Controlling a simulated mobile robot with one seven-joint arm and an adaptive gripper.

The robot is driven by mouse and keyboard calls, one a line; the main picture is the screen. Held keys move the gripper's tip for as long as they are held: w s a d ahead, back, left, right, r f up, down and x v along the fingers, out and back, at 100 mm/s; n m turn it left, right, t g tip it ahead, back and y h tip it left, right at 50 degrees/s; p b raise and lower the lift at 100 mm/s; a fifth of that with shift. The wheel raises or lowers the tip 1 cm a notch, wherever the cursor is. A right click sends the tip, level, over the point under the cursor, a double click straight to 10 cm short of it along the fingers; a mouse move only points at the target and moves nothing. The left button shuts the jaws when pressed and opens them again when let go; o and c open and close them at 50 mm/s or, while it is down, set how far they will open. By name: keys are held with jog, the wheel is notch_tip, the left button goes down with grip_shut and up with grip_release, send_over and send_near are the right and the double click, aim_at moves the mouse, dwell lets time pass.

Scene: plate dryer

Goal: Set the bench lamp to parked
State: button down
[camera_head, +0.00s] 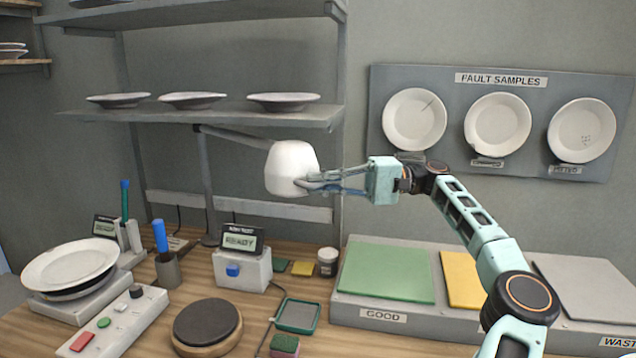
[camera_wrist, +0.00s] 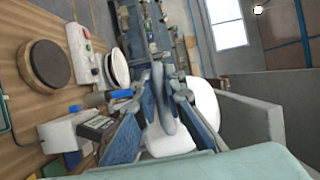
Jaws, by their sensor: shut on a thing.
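The bench lamp has a white shade (camera_head: 285,160) on a grey swing arm (camera_head: 238,136), which runs from a grey post (camera_head: 206,175) at the back of the bench. The shade hangs in front of and below the middle shelf, above the bench. My gripper (camera_head: 303,184) comes from the right and is shut on the lamp head at the shade's lower right side. In the wrist view the white shade (camera_wrist: 204,108) lies behind the fingers of my gripper (camera_wrist: 163,95). The fingers hide the exact contact.
A shelf (camera_head: 220,114) with several plates is just above the lamp arm. A round turntable (camera_head: 207,326) is in front. The GOOD tray (camera_head: 385,315) is at right, under my arm.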

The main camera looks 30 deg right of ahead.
jog(key=shift+w+d+r, duration=0.1)
jog(key=shift+d+r, duration=0.05)
jog(key=shift+d, duration=0.25)
jog(key=c, duration=2.1)
grip_release()
jog(key=shift+d, duration=0.25)
jog(key=shift+o, duration=0.4)
jog(key=shift+a, duration=0.2)
jog(key=v, duration=0.7)
jog(key=shift+d, duration=0.2)
